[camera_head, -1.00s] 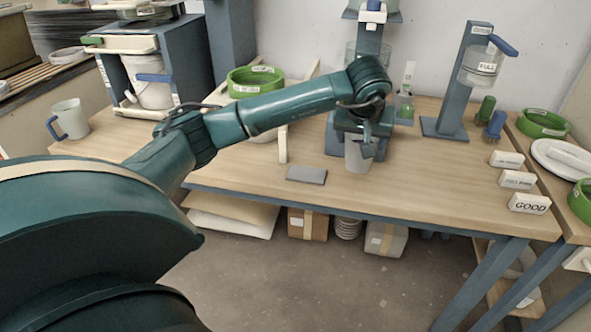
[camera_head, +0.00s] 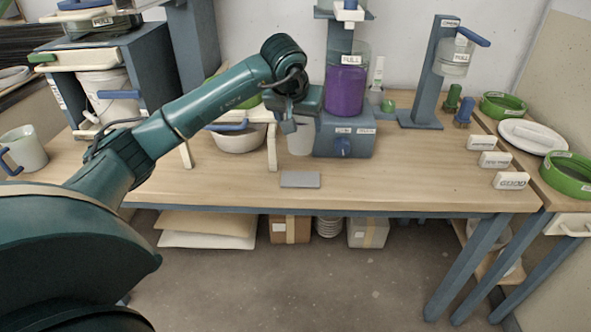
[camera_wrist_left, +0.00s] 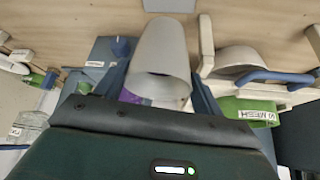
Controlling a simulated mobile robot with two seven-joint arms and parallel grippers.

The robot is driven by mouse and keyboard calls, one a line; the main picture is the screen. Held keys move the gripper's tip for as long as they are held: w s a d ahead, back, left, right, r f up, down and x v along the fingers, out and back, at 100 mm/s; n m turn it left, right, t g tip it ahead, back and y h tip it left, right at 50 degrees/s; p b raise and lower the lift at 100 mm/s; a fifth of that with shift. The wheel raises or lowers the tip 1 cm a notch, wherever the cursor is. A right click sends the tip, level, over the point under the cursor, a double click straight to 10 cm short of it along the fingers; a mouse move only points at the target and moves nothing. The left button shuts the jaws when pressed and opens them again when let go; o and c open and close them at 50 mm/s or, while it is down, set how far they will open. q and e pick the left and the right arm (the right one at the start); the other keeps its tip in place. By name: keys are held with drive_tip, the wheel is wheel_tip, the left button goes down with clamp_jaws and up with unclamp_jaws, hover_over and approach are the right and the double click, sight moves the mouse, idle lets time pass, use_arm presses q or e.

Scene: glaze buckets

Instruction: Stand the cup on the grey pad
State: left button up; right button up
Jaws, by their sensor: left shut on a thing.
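The pale grey cup (camera_head: 301,140) is held upright in my left gripper (camera_head: 297,122), behind the pad and left of the blue dispenser base. My left gripper is shut on the cup. The cup also shows between the fingers in the left wrist view (camera_wrist_left: 162,52). The grey pad (camera_head: 300,180) lies flat and bare near the table's front edge. I cannot tell whether the cup's foot touches the table. My right gripper is not in view.
A dispenser with purple glaze (camera_head: 345,90) stands just right of the cup. A white bucket (camera_head: 237,140) and a white upright frame (camera_head: 272,148) stand to its left. A mug (camera_head: 24,150) is at far left. The table right of the pad is clear up to several labelled blocks (camera_head: 495,160).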

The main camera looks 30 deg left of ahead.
sight(299, 154)
use_arm(q)
wheel_tip(299, 154, down, 9)
drive_tip(key=shift+r, duration=0.1)
idle(0.4)
drive_tip(key=o, duration=1.1)
drive_tip(key=shift+f, duration=0.2)
